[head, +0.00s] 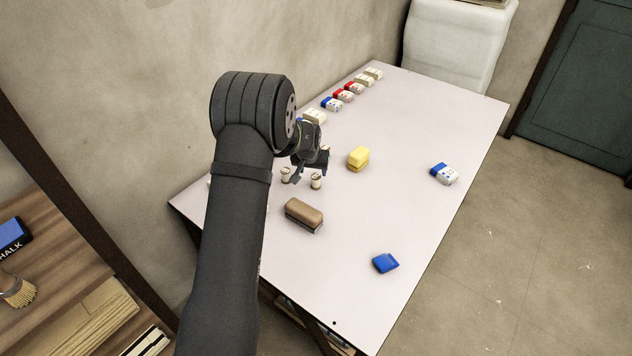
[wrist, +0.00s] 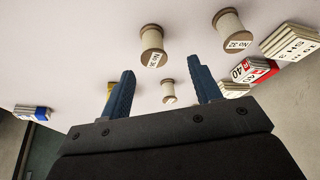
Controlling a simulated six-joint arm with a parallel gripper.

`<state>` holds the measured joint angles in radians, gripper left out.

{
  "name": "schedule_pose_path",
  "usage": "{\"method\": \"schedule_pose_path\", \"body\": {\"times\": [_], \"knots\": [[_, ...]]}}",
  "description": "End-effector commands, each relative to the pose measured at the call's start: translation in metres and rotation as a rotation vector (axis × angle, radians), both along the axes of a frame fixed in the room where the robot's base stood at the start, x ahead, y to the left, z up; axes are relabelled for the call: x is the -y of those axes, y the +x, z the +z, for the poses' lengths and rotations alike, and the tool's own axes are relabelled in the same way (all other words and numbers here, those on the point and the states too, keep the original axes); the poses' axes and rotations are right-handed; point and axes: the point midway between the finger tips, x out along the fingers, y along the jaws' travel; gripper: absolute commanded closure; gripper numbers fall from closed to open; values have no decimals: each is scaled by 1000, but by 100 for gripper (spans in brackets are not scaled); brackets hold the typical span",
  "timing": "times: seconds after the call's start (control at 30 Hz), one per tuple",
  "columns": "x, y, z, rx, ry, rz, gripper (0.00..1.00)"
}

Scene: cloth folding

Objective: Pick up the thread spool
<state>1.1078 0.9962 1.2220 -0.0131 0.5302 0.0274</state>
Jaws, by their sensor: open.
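Several thread spools with cream thread and brown wooden ends stand on the table. In the head view one spool (head: 285,175) is just left of my gripper (head: 311,168) and another spool (head: 316,181) is just below it. In the wrist view a labelled spool (wrist: 152,43) is beyond my fingertips (wrist: 160,66). A second labelled spool (wrist: 229,25) is to the upper right, and a smaller-looking spool (wrist: 169,92) appears in the gap between the fingers. My gripper is open with nothing held. My arm hides part of the table.
On the pale table (head: 345,270) are a brown brush-like block (head: 304,213), a yellow block (head: 358,158), a blue-and-white box (head: 444,174) and a blue block (head: 385,263). A row of small boxes (head: 344,95) lines the wall side. The table's right side has clear room.

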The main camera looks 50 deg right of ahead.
Motion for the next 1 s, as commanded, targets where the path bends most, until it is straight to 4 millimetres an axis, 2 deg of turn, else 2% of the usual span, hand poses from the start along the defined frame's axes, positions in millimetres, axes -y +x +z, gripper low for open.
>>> {"method": "schedule_pose_path", "body": {"times": [0.27,0.6,0.93,1.0], "knots": [[6,1,-18,-1,2,0,42],[20,1,-58,0,0,0,42],[22,2,-63,0,-1,0,42],[22,2,-63,0,-1,0,56]]}}
